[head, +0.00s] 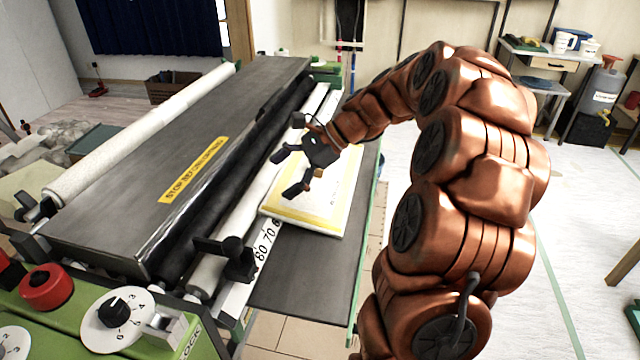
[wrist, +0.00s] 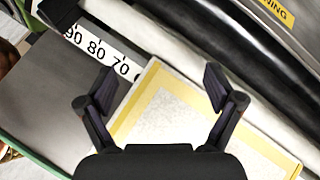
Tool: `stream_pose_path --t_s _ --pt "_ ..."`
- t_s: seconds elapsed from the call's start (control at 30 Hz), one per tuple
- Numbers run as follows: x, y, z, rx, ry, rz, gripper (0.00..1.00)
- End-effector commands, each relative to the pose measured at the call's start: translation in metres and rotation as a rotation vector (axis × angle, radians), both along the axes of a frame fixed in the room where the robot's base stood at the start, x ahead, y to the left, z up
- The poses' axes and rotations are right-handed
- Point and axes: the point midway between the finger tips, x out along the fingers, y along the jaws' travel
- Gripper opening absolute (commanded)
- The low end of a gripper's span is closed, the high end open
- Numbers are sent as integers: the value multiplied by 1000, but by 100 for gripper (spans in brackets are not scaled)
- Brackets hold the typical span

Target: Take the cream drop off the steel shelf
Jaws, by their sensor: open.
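The cream drop (head: 333,208) is a flat pale piece with a yellow border. It lies on the grey steel shelf (head: 305,280) at the machine's right side. My gripper (head: 286,173) is open and empty, over the left part of the drop near the white roller; the exact gap is unclear. In the wrist view the drop (wrist: 165,112) shows between and beyond the spread fingers (wrist: 159,86), partly hidden by the gripper body. The bare shelf (wrist: 45,95) lies to the left there.
The machine's rollers and dark cover (head: 225,110) with a yellow warning label (head: 194,170) stand left of the drop. A black clamp (head: 228,257) and number scale (head: 266,240) are at the near end. Open floor lies to the right.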

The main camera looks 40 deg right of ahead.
Motion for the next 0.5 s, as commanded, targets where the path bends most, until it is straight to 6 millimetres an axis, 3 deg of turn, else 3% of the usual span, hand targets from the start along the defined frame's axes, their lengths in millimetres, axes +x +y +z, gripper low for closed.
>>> stream_pose_path --t_s 0.03,0.1,0.3,0.5 --pt "9 -24 -14 44 10 -72 92" --pt "20 -56 -20 105 22 -170 92" --pt "33 -139 -38 264 50 -400 92" --pt "32 -188 -48 352 61 -523 92"
